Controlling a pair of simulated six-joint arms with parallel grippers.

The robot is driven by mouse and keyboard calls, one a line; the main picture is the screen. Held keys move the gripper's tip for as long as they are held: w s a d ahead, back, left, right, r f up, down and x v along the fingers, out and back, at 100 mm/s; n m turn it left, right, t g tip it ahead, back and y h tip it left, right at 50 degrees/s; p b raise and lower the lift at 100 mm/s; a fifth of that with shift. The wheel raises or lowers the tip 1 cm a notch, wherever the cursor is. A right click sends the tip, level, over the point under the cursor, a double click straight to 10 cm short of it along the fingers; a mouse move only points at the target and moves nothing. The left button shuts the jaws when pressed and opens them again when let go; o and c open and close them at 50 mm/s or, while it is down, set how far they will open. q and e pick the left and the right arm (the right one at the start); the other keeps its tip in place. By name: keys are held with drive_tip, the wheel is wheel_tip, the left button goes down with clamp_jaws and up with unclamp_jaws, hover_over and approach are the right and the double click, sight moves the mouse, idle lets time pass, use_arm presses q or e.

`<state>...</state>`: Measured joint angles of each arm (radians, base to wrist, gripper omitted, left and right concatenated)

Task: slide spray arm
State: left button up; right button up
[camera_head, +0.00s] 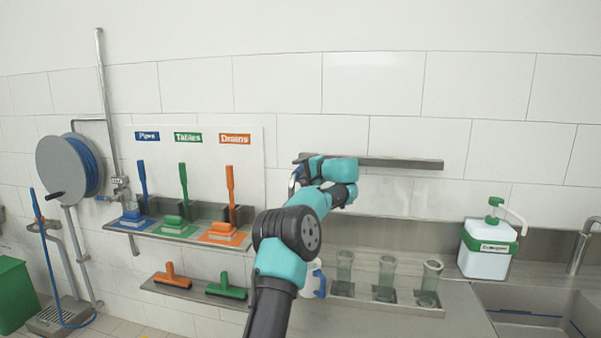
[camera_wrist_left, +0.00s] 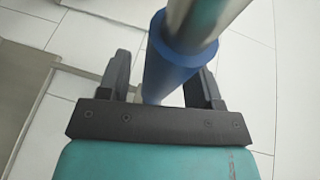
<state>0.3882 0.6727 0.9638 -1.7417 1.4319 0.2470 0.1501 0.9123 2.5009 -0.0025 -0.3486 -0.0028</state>
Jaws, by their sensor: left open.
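In the left wrist view, the spray arm shows as a metal tube (camera_wrist_left: 205,18) with a blue sleeve (camera_wrist_left: 170,60). My left gripper (camera_wrist_left: 163,72) is open, with one black finger on each side of the sleeve. I cannot tell whether either finger touches it. In the head view, my left arm reaches up the middle to the left end of a wall rail (camera_head: 400,163). There the left gripper (camera_head: 298,176) is small and partly hidden by my wrist, and the spray arm is mostly hidden. My right gripper is in neither view.
Three clear cups (camera_head: 386,272) stand in a metal tray (camera_head: 400,305) right of my arm. A white and blue part (camera_head: 315,280) shows beside my forearm. A white jug (camera_head: 487,250) stands by the sink (camera_head: 545,305). Brushes (camera_head: 184,215) stand on a left shelf.

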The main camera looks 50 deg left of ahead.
use_arm(q)
drive_tip(key=shift+c, duration=0.3)
drive_tip(key=shift+d, duration=0.1)
clamp_jaws()
